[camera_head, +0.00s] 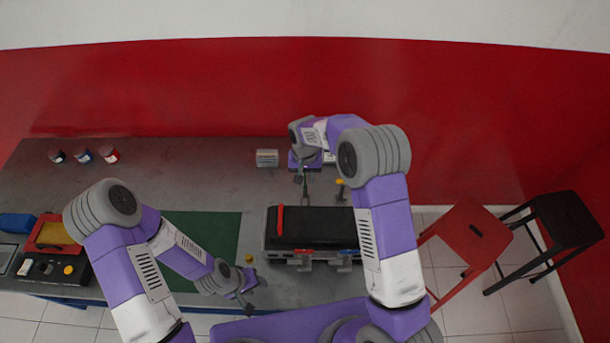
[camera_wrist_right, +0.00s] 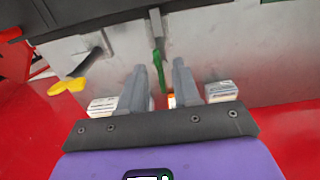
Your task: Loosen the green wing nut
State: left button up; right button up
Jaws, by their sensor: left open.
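The green wing nut (camera_wrist_right: 157,62) shows in the right wrist view as a thin upright green piece beside the end of a grey rod, close to the black engine block (camera_head: 330,226). I cannot make it out in the head view. My right gripper (camera_wrist_right: 160,66) is open. Its two grey fingers stand on either side of the wing nut's line with gaps on both sides. In the head view the right gripper (camera_head: 304,183) is behind the engine block, pointing toward it. My left gripper (camera_head: 245,298) is open and empty near the table's front edge, left of the engine block.
A yellow-handled part (camera_wrist_right: 68,86) stands left of the wing nut; a yellow part also shows in the head view (camera_head: 340,183). A small grey box (camera_head: 267,157) is behind. A green mat (camera_head: 205,232) lies left of the engine. Red and black stools (camera_head: 468,236) stand right.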

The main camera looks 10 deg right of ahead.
jog(key=shift+c, duration=0.5)
grip_shut()
pick_arm(q)
jog(key=shift+f, duration=0.15)
jog(key=shift+f+b, duration=0.6)
jog(key=shift+b, duration=0.15)
pick_arm(e)
jog(key=n, duration=0.3)
jog(key=shift+w, duration=0.1)
pick_arm(q)
jog(key=shift+f+b, duration=0.6)
pick_arm(e)
jog(key=n, duration=0.4)
jog(key=shift+n, duration=0.4)
pick_arm(q)
jog(key=shift+f, duration=0.3)
pick_arm(e)
jog(key=n, duration=1)
jog(key=shift+r, duration=0.1)
